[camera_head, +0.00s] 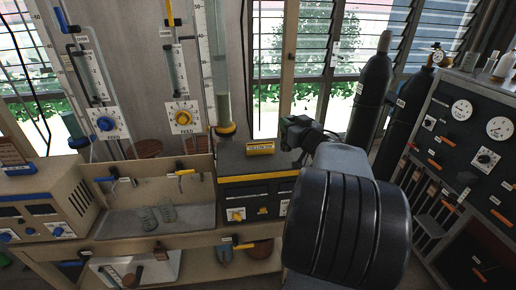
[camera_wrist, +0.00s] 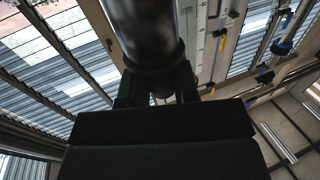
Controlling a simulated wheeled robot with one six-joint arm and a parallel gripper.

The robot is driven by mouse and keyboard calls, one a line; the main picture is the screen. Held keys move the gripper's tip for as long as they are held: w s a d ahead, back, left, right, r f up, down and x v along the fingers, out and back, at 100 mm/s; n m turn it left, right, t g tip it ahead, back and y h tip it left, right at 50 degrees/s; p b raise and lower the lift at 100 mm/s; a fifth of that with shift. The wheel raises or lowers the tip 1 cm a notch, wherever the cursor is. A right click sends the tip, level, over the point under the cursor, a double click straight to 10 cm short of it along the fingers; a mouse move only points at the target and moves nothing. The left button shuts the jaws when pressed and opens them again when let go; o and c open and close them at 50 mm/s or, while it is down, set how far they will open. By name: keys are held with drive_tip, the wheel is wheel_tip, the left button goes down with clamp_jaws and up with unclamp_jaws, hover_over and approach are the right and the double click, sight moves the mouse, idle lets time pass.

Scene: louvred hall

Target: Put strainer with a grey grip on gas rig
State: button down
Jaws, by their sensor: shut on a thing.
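My gripper (camera_head: 299,133) is raised at the middle of the head view, in front of the window and near the black box with the yellow stripe. In the wrist view my gripper (camera_wrist: 156,92) is shut on a thick, dark grey cylindrical piece (camera_wrist: 145,35) that runs out of the top of the picture. It may be the strainer's grey grip; no mesh or bowl shows. A black panel with gauges and orange handles, seemingly the gas rig (camera_head: 456,150), stands at the right.
Dark gas cylinders (camera_head: 371,90) stand beside the panel. A yellow block (camera_head: 260,148) lies on the black box (camera_head: 258,168). Tall flow tubes (camera_head: 211,60) rise behind. A lower shelf holds a white board (camera_head: 165,264).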

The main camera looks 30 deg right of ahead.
drive_tip(key=w+a+f, duration=0.3)
drive_tip(key=w+f, duration=0.9)
drive_tip(key=shift+w+a+f+p, duration=0.15)
drive_tip(key=shift+a+f+p, duration=0.15)
drive_tip(key=shift+a, duration=0.1)
drive_tip(key=shift+f+b, duration=0.2)
drive_tip(key=shift+b, duration=0.1)
drive_tip(key=c, duration=0.9)
unclamp_jaws()
drive_tip(key=shift+r, duration=0.1)
